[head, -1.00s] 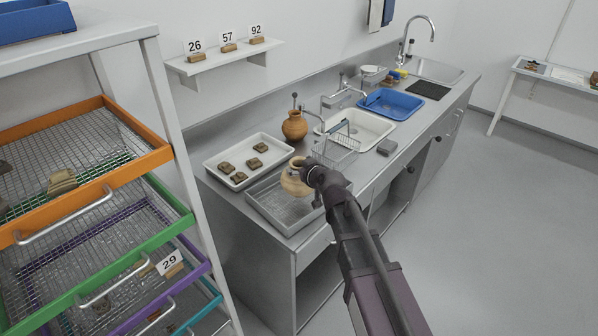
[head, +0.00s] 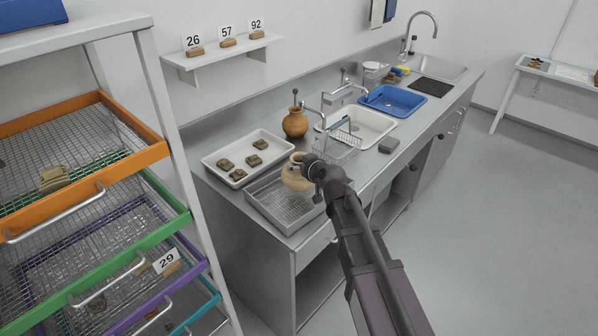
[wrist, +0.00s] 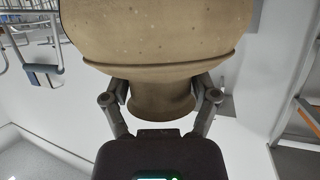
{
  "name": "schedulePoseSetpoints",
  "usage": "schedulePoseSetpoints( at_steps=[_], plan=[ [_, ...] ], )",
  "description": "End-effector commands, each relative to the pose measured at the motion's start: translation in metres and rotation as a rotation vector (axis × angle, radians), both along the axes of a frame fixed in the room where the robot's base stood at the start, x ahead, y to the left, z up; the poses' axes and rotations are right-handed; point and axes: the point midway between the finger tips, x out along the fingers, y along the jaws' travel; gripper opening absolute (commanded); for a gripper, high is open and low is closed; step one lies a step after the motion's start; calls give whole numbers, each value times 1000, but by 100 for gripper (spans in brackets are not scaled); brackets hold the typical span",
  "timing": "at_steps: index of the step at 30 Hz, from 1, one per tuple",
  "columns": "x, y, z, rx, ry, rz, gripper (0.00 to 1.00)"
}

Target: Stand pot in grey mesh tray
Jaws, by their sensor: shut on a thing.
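A tan clay pot (head: 294,174) is held by my gripper (head: 309,169) over the right part of the grey mesh tray (head: 262,203) in the head view. In the wrist view the pot (wrist: 160,40) fills the upper middle, and my gripper (wrist: 161,98) has a finger on each side of its narrower part. The pot's underside is close to the tray; I cannot tell whether it touches the mesh. The tray's visible mesh floor is otherwise bare. The gripper's fingertips are hard to make out in the head view.
A white tray (head: 213,166) with several sherds lies behind the mesh tray. An orange-brown pot (head: 295,123) stands further back. A wire basket (head: 338,150) and a white basin (head: 375,131) are to the right. A rack with coloured drawers (head: 160,150) stands at left.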

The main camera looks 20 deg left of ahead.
Motion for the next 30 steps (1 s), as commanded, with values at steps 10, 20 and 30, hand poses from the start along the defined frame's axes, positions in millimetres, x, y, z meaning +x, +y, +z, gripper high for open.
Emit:
schedulePoseSetpoints(
  at_steps=[10,20,30],
  plan=[
    [-2,3,-24,1,-1,3,16],
    [-2,4,-26,0,-1,4,16],
    [-2,5,-30,0,0,5,86]
  ],
)
